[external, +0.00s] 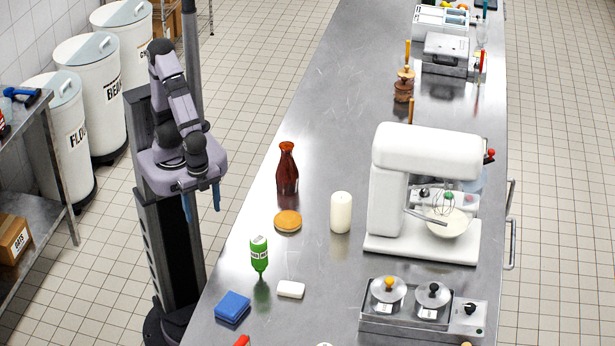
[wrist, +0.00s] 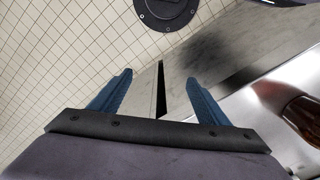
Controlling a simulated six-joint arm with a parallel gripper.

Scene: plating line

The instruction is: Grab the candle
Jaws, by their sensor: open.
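The candle (external: 341,212) is a white upright cylinder standing on the steel counter (external: 330,110), left of the white mixer in the external view. My gripper (external: 202,204) is open and empty, pointing down beside the counter's left edge, well to the left of the candle. In the wrist view my gripper's two blue fingers (wrist: 157,92) are spread apart with nothing between them. The candle does not show in the wrist view.
A brown bottle (external: 287,168) and an orange round item (external: 288,221) stand between my gripper and the candle. The mixer (external: 420,190) stands right of the candle.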

